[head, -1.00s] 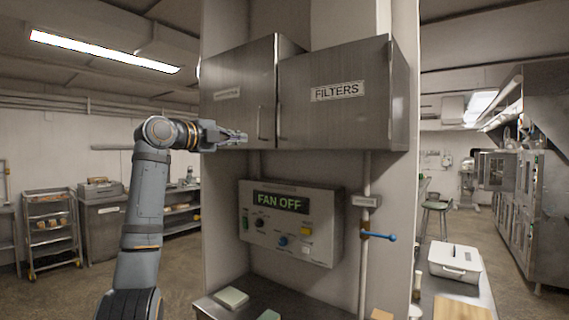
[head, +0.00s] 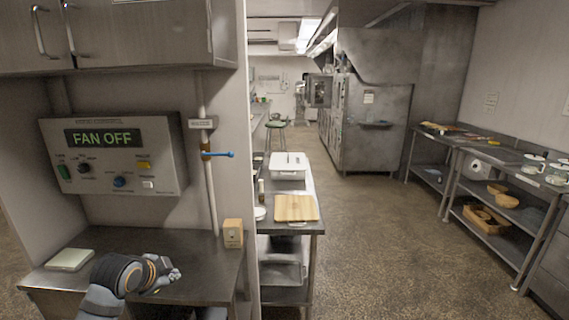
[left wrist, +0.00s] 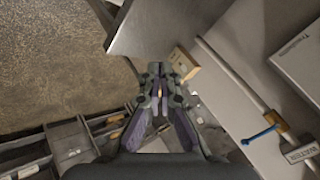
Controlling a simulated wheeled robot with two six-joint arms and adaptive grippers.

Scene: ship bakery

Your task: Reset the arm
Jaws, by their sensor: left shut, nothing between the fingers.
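My left gripper (head: 172,276) is low in the head view, at the steel counter (head: 208,262) below the control panel. Its fingers are shut and empty. The left wrist view shows the same closed fingers (left wrist: 158,84) pointing away, with the counter's steel surface beyond them. A small wooden block-like box (head: 233,233) stands on the counter to the right of the gripper; it also shows close past the fingertips in the left wrist view (left wrist: 184,62). My right gripper does not show in either view.
A panel reading FAN OFF (head: 115,155) hangs above the counter, with a pipe and blue-handled valve (head: 217,154) beside it. A pale green pad (head: 70,260) lies on the counter's left. A table with a wooden board (head: 296,208) and white bin (head: 287,166) stands right. Open floor lies beyond.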

